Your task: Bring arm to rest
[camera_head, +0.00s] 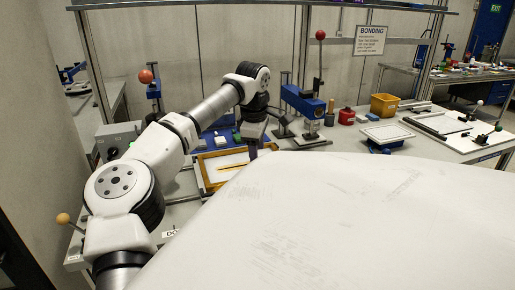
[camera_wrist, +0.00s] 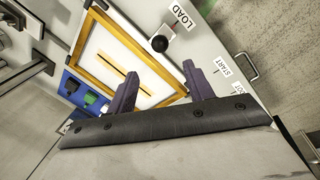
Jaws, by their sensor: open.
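My arm reaches from the lower left of the head view over the workbench, bent at the elbow, with its wrist over the bench. My gripper (camera_wrist: 162,69) is open, its two dark fingers apart with nothing between them. In the head view the gripper end (camera_head: 253,143) points down beside a wooden-framed panel (camera_head: 206,177).
A black ball knob (camera_wrist: 160,43) shows near the LOAD label. A blue press (camera_head: 304,103) with a red-knobbed lever stands right of my wrist.

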